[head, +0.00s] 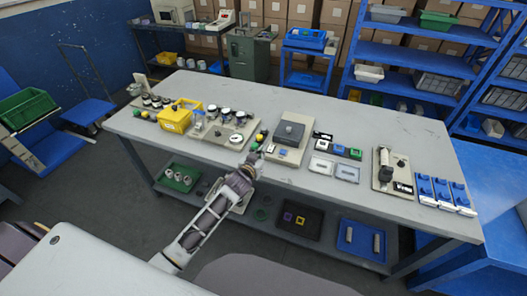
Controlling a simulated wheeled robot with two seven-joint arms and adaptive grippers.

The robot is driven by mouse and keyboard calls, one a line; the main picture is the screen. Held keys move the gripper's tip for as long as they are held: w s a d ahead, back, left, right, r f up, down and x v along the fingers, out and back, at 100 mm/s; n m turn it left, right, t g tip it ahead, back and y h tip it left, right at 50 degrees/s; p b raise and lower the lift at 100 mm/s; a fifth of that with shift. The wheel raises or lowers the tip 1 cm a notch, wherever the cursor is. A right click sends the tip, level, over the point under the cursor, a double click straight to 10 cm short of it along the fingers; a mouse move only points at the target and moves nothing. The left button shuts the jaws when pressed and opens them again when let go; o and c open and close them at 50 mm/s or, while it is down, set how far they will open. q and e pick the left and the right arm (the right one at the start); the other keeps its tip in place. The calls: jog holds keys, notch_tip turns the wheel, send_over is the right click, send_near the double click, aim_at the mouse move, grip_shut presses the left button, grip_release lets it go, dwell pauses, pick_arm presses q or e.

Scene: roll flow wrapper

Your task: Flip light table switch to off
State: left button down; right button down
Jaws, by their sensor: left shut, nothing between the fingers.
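My left gripper (252,159) is shut and empty at the front edge of the grey workbench (225,95), just below a small green and yellow part (258,139). To its right is a beige unit with a dark grey block on top (290,133); small controls (283,153) show on its front part. Two flat pale panels (320,168) and (347,173) lie further right. I cannot tell for sure which of these is the light table, and its switch position is too small to read. My right gripper is not in view.
A yellow box (175,117) and a plate with several round jars (220,135) stand left of the gripper. Small coloured boxes (339,150), a beige stand (391,172) and blue-topped units (442,193) are to the right. A lower shelf holds trays, including a blue one (345,250).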

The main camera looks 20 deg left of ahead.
pick_arm(q)
jog(key=shift+s+r, duration=0.15)
jog(key=shift+s, duration=0.5)
jog(key=s+f+m+g, duration=0.25)
jog(key=s+g, duration=0.85)
jog(key=s, duration=1.9)
jog(key=s+f+g, duration=0.1)
jog(key=s+f, duration=0.1)
jog(key=f, duration=1.5)
jog(key=s+f, duration=0.2)
jog(key=f, duration=1.5)
jog(key=s+a+f, duration=0.2)
jog(key=s+f, duration=0.7)
jog(key=s, duration=0.1)
jog(key=s+a+f+g, duration=0.1)
jog(key=s+a+f, duration=0.1)
jog(key=s+f, duration=0.8)
jog(key=shift+s+g+y, duration=0.3)
jog(key=shift+s, duration=0.35)
